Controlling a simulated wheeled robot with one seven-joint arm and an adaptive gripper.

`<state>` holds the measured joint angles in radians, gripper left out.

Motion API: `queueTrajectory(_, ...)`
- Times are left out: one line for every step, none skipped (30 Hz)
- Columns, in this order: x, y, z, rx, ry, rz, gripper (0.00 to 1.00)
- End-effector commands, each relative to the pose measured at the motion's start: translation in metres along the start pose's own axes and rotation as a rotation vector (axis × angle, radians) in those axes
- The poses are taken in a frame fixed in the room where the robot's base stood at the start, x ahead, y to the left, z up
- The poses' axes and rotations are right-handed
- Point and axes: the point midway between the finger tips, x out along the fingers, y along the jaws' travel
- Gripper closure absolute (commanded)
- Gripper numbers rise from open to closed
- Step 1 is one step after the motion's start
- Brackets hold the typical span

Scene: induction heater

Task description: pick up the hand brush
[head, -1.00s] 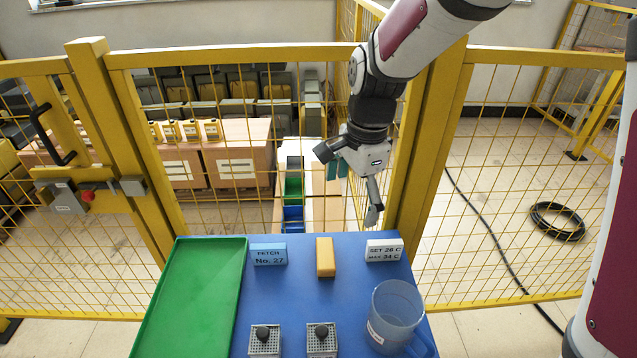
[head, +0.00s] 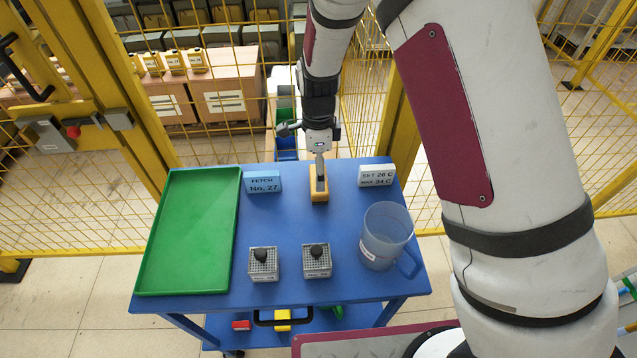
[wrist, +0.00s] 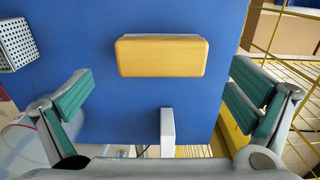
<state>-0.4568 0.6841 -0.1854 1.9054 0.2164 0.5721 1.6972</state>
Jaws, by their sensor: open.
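The hand brush (head: 320,198) shows as a plain yellow wooden block. It lies on the blue table between the two signs, its long side running near to far. In the wrist view the brush (wrist: 162,57) lies crosswise, whole and unobstructed. My gripper (head: 319,188) is above the brush in the head view and covers part of it. In the wrist view my gripper (wrist: 160,78) is open, with teal pads wide apart and nothing between them. The fingers are spread along the brush's long direction, below it in the picture. No contact shows.
A yellow mesh fence (head: 60,215) stands behind.

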Motion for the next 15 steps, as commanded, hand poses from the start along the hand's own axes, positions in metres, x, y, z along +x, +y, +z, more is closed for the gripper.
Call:
queueTrajectory(0.003, 0.000, 0.000, 0.000, 0.000, 0.000, 0.00)
queueTrajectory(0.004, 0.000, 0.000, 0.000, 0.000, 0.000, 0.00)
queueTrajectory(0.006, 0.000, 0.000, 0.000, 0.000, 0.000, 0.00)
queueTrajectory(0.009, 0.000, -0.001, 0.000, 0.000, 0.001, 0.00)
queueTrajectory(0.012, 0.000, -0.001, 0.001, 0.000, 0.001, 0.00)
queueTrajectory(0.017, 0.000, -0.001, 0.001, 0.000, 0.003, 0.00)
queueTrajectory(0.022, 0.000, -0.002, 0.001, 0.000, 0.003, 0.00)
queueTrajectory(0.026, -0.001, -0.002, 0.002, 0.000, 0.002, 0.00)
queueTrajectory(0.032, -0.001, -0.002, 0.002, 0.000, 0.003, 0.00)
queueTrajectory(0.037, -0.001, -0.002, 0.002, 0.000, 0.003, 0.00)
queueTrajectory(0.041, -0.002, -0.002, 0.001, 0.000, 0.001, 0.00)
queueTrajectory(0.045, -0.002, -0.002, 0.001, 0.000, 0.002, 0.00)
queueTrajectory(0.049, -0.002, -0.002, 0.000, 0.000, 0.002, 0.00)
queueTrajectory(0.051, -0.002, -0.002, 0.000, 0.000, 0.001, 0.00)
queueTrajectory(0.053, -0.002, -0.002, 0.000, -0.001, -0.001, 0.00)
